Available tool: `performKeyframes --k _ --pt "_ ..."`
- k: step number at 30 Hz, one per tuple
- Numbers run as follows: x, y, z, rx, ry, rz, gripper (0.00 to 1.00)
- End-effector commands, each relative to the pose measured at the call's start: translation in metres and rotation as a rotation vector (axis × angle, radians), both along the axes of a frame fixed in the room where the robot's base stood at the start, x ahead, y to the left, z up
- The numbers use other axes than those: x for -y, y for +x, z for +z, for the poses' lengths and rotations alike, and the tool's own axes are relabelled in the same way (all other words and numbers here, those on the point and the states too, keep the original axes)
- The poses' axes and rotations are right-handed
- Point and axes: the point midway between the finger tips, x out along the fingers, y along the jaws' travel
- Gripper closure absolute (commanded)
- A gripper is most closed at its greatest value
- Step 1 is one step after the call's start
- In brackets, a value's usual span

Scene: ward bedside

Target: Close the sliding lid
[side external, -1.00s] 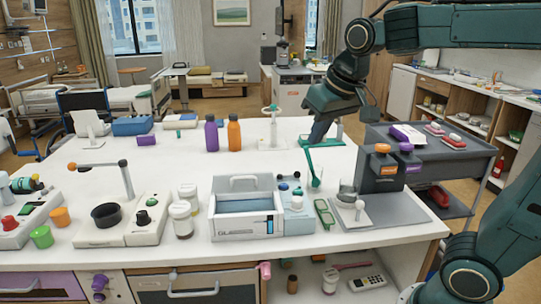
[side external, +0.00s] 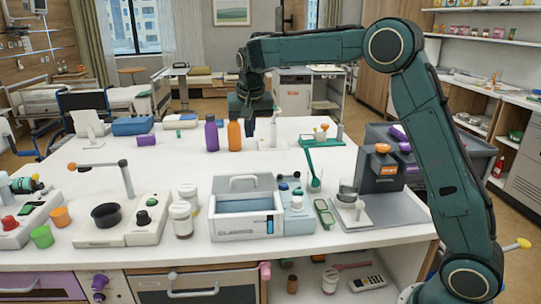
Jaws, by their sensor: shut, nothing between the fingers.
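A white box with printed lettering on its front (side external: 232,232) stands near the front edge of the white table. Its top is open and the pale blue inside shows. A pale panel with a raised handle (side external: 243,181) is at the box's back edge; it looks like the sliding lid, drawn back. My gripper (side external: 249,126) points down at the back of the table, well beyond the box and apart from it. It is shut and empty, and its fingertips are small and hard to make out near the orange bottle.
A purple bottle (side external: 211,134) and an orange bottle (side external: 234,131) stand between my gripper and the box. White jars (side external: 181,218) stand left of the box. Table between bottles and box is mostly clear.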

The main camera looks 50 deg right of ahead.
Motion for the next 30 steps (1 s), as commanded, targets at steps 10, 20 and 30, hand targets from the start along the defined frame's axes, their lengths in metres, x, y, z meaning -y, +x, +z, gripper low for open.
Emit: performKeyframes --k 10,20,30 --pt "0.008 0.03 -0.027 -0.009 0.002 -0.073 1.0" --pt "0.01 0.031 -0.032 -0.01 0.001 -0.074 1.0" --pt "0.018 0.039 -0.064 -0.012 0.002 -0.073 1.0"
